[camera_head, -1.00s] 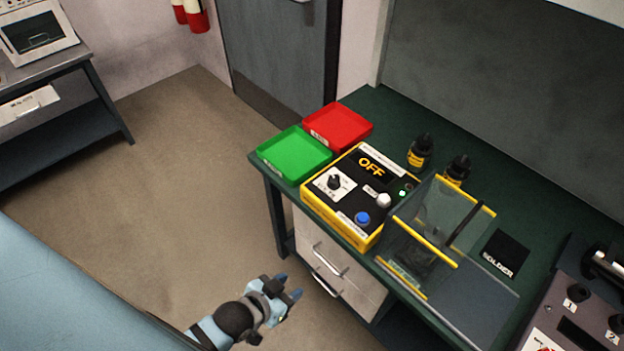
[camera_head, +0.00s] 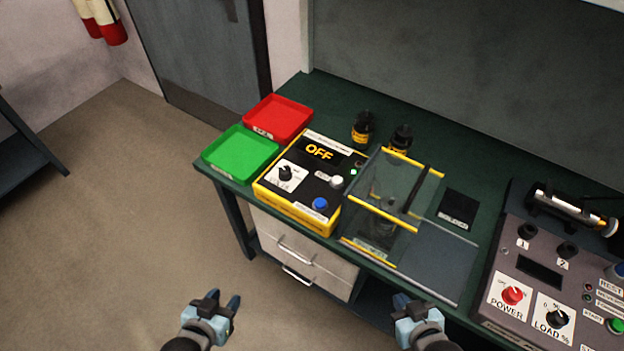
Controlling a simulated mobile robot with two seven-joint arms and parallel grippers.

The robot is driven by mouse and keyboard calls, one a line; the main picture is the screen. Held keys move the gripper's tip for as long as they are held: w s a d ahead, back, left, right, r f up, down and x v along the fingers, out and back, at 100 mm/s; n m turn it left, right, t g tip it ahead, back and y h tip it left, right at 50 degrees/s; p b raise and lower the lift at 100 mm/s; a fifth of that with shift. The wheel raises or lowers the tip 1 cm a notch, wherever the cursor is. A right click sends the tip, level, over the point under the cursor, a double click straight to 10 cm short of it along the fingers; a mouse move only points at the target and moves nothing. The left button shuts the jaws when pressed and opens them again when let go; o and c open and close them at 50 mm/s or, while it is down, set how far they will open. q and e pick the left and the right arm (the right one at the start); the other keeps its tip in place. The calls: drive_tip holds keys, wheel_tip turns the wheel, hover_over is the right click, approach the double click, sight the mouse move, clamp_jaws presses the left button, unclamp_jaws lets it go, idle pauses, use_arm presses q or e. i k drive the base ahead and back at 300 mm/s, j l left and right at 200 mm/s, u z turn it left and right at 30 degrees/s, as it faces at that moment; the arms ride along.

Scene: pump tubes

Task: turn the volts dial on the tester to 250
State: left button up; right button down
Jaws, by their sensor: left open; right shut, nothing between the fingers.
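The tester (camera_head: 317,182) is a yellow-edged box with a black top on the green workbench. Its display (camera_head: 320,152) reads OFF. A black dial (camera_head: 286,173) on a white plate sits at its left; the dial's small markings are too small to read. A white knob (camera_head: 337,181) and a blue button (camera_head: 320,204) are on its right part. My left gripper (camera_head: 222,300) is open and empty, in front of the bench and below the tester. My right gripper (camera_head: 414,304) is shut and empty, in front of the bench to the right. Both are apart from the tester.
A green tray (camera_head: 241,153) and a red tray (camera_head: 278,118) lie left of and behind the tester. A clear yellow-edged guard (camera_head: 385,207) stands close on its right. A grey panel with POWER and LOAD dials (camera_head: 545,285) is at the right.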

sight(285, 174)
drive_tip(key=i+j, duration=0.1)
drive_tip(key=j, duration=1.05)
drive_tip(key=i+j, duration=0.15)
drive_tip(key=j, duration=0.45)
drive_tip(key=i+j, duration=0.1)
drive_tip(key=j, duration=0.45)
